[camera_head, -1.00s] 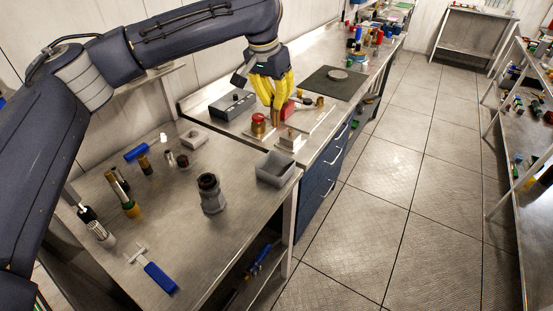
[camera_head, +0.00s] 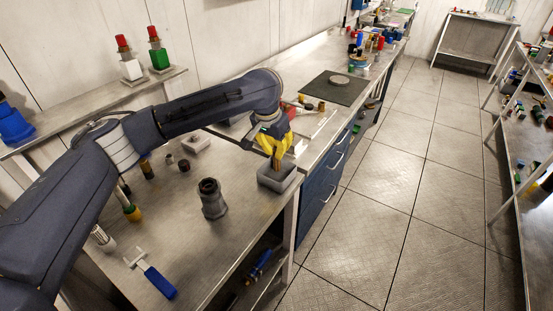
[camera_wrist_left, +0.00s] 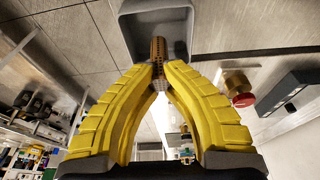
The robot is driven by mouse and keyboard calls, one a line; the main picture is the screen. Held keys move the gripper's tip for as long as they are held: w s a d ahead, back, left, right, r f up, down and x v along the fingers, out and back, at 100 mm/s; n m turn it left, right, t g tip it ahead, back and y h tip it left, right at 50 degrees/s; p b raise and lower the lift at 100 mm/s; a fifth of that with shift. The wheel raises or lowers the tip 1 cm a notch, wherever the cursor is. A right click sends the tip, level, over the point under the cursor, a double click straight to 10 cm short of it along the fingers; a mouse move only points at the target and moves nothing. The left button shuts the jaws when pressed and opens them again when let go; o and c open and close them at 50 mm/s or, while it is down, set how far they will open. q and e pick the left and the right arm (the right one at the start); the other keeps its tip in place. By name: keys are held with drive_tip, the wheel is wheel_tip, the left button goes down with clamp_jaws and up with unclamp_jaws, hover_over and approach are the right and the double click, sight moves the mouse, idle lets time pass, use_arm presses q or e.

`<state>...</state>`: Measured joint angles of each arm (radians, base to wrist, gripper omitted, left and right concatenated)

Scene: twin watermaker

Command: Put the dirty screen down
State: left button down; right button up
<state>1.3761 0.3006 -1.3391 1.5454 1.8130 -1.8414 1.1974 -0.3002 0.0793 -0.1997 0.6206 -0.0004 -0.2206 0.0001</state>
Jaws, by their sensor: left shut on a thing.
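My left gripper (camera_head: 273,151) is shut on the dirty screen (camera_head: 276,163), a small brown ribbed cylinder. The screen points down over the grey open bin (camera_head: 263,182) at the right edge of the near bench. In the left wrist view, the yellow fingers (camera_wrist_left: 160,76) close around the screen (camera_wrist_left: 158,48), and its free end lies in front of the bin (camera_wrist_left: 127,22). I cannot tell whether the screen touches the bin's floor. My right gripper is not in view.
A dark grey threaded fitting (camera_head: 212,199) stands left of the bin. A blue-handled tool (camera_head: 158,281) lies at the front of the near bench. A red button (camera_wrist_left: 240,98) and a dark box (camera_wrist_left: 285,92) are on the adjoining bench. The bench between fitting and tool is clear.

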sight(276, 159)
use_arm(q)
drive_tip(key=shift+f, duration=1.8)
drive_tip(key=shift+f, duration=0.15)
drive_tip(key=c, duration=1.5)
unclamp_jaws()
drive_tip(key=v, duration=1.2)
